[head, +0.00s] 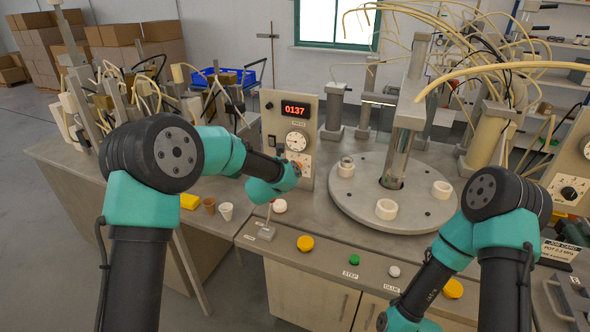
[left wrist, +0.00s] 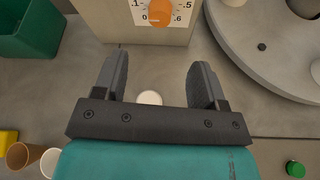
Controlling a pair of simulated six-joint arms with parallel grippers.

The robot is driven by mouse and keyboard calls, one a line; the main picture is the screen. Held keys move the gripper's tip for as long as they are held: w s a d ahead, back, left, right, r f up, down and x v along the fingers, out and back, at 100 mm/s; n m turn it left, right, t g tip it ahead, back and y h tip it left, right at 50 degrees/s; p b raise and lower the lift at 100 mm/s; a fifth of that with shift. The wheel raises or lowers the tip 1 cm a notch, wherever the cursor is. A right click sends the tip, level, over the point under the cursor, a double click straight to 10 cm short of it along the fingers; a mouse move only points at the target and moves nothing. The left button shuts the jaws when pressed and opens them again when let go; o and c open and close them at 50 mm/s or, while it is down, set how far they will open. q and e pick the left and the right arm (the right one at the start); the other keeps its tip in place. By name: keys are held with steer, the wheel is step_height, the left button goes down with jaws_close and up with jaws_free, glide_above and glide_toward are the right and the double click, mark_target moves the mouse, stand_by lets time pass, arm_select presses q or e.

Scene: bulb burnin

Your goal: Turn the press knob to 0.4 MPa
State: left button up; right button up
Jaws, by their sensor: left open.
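The press panel (head: 300,115) stands upright at the bench's middle, with a red display reading 0137 and a round gauge (head: 296,141). Its orange knob (left wrist: 160,12) shows at the top of the left wrist view, on a white scale plate (left wrist: 187,16) with marks .1, 0, .5 and .6 visible. The upper part of the scale is cut off. A pale mark is on the knob's lower part; its exact reading is unclear. My left gripper (left wrist: 158,75) is open and empty, with the knob beyond its fingertips, apart from them. My right gripper is outside the frames.
A round grey turntable (head: 395,200) with white sockets is right of the panel. A white round piece (left wrist: 150,97) lies below my left gripper. Yellow (head: 305,243) and green (head: 354,260) buttons line the front edge. Small cups (head: 226,210) stand left.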

arm_select(q)
steer(key=x, duration=1.1)
steer(key=shift+w+f, duration=0.2)
steer(key=shift+w, duration=0.1)
steer(key=shift+c, duration=0.4)
steer(key=c, duration=0.8)
